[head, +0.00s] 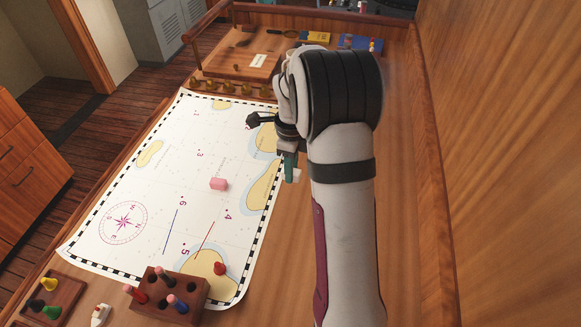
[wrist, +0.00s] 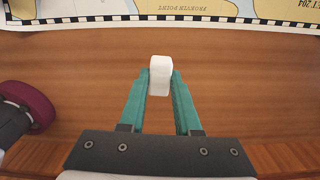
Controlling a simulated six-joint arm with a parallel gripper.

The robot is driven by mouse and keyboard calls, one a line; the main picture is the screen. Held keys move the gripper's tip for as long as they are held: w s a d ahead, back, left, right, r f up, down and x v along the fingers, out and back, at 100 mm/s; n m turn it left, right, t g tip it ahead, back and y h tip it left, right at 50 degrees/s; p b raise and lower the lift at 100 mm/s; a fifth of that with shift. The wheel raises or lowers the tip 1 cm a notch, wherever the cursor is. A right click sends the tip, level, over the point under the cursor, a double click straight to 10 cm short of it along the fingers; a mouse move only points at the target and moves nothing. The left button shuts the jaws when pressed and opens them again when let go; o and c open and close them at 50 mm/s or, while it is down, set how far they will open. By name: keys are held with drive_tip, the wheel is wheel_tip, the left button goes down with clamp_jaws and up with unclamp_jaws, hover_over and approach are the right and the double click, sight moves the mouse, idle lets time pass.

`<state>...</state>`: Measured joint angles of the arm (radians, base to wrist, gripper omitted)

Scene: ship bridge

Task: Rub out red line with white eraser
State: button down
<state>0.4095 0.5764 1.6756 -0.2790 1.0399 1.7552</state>
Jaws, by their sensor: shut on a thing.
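The white eraser (wrist: 160,76) is held between the teal fingertips of my gripper (wrist: 160,88) in the wrist view, over bare wood beside the chart. In the head view my gripper (head: 290,168) is at the right edge of the chart, mostly hidden behind my arm, with a bit of the white eraser (head: 297,175) showing. The red line (head: 204,240) is a thin slanted stroke on the chart (head: 170,215), between the numbers 4 and 5. It is well to the lower left of my gripper.
A wooden pen block (head: 190,290) with markers stands on the chart's near edge, by a red piece (head: 220,268). A tray with coloured pieces (head: 50,300) is at lower left. A wooden board (head: 235,65) is at the back.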

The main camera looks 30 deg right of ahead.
drive_tip(key=w+a+f+n, duration=0.2)
drive_tip(key=a+f+n, duration=0.1)
drive_tip(key=a, duration=1.3)
drive_tip(key=n, duration=0.3)
hover_over(195, 259)
drive_tip(key=f, duration=0.3)
drive_tip(key=shift+w+d, duration=0.1)
drive_tip(key=shift+d, duration=0.1)
drive_tip(key=shift+a+f, duration=0.15)
drive_tip(key=shift+a, duration=0.15)
drive_tip(key=f, duration=0.3)
drive_tip(key=shift+s+f, duration=0.2)
drive_tip(key=shift+f, duration=0.2)
drive_tip(key=w+d, duration=0.3)
drive_tip(key=d, duration=0.1)
drive_tip(key=w+d, duration=0.4)
drive_tip(key=shift+w+d+f, duration=0.1)
drive_tip(key=shift+w+d, duration=0.1)
drive_tip(key=s+a, duration=0.3)
drive_tip(key=a, duration=0.1)
drive_tip(key=s+a, duration=0.4)
drive_tip(key=shift+s+a, duration=0.15)
drive_tip(key=shift+a, duration=0.05)
drive_tip(key=shift+f, duration=0.4)
drive_tip(key=shift+d, duration=0.1)
